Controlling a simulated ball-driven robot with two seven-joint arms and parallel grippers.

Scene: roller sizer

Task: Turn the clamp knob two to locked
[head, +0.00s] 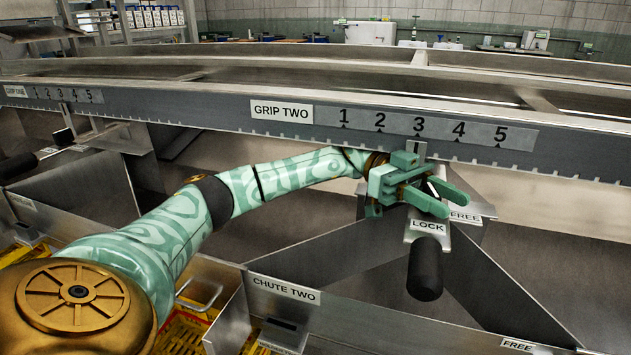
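The clamp knob two is a dark cylindrical handle (425,268) hanging below a pale metal plate labelled LOCK (428,227), under the GRIP TWO scale. A FREE label (465,216) sits to the right of the LOCK plate. A pointer above the clamp stands at about 3 on the scale. My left gripper (440,200) is just above the LOCK plate, its two green fingers apart with a gap between them. It hides the upper part of the clamp; I cannot tell whether it touches it. The dark handle is below the fingers, not between them. My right gripper is not in view.
The long metal rail with the GRIP TWO sign (282,111) runs above the clamp. Slanted chute walls, one labelled CHUTE TWO (284,289), stand below. Another clamp handle (18,165) is at far left. Yellow crates (180,332) lie at lower left.

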